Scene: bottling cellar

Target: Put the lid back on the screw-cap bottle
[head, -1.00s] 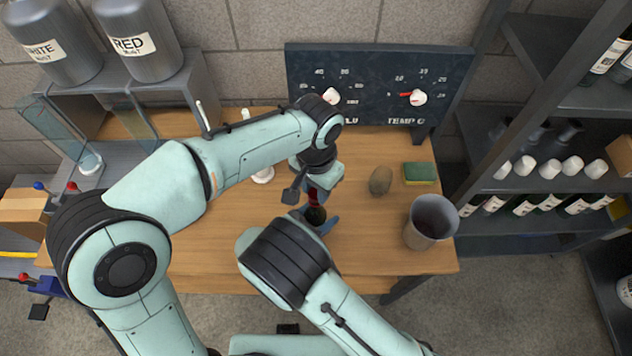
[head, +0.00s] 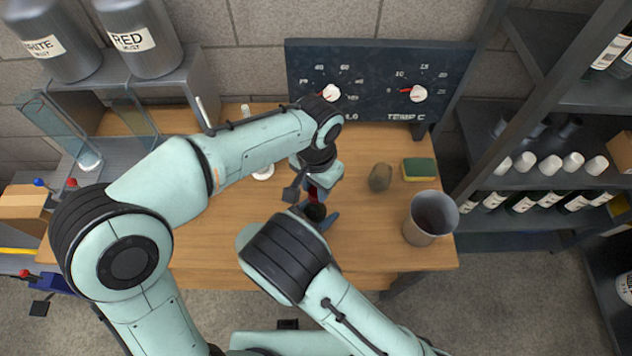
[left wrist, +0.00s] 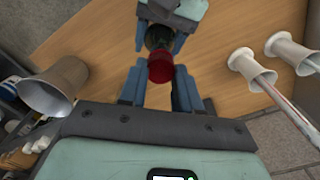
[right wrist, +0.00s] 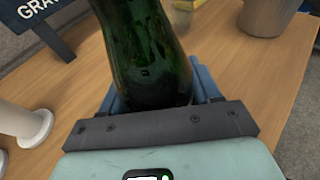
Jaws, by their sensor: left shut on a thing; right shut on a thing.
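The screw-cap bottle is dark green glass (right wrist: 150,50) and fills the top of the right wrist view. My right gripper (right wrist: 155,98) is shut on it, one finger on each side. In the head view the bottle (head: 315,211) is mostly hidden by my arms. The red lid (left wrist: 160,68) sits between the fingers of my left gripper (left wrist: 160,82), which is shut on it. In the left wrist view the lid overlaps the bottle's dark neck end (left wrist: 157,38). I cannot tell whether lid and bottle touch.
A grey tapered cup (head: 430,218) stands at the table's right front. A brown stone-like lump (head: 380,177) and a green-yellow sponge (head: 419,170) lie behind it. A dark dial board (head: 375,75) stands at the back.

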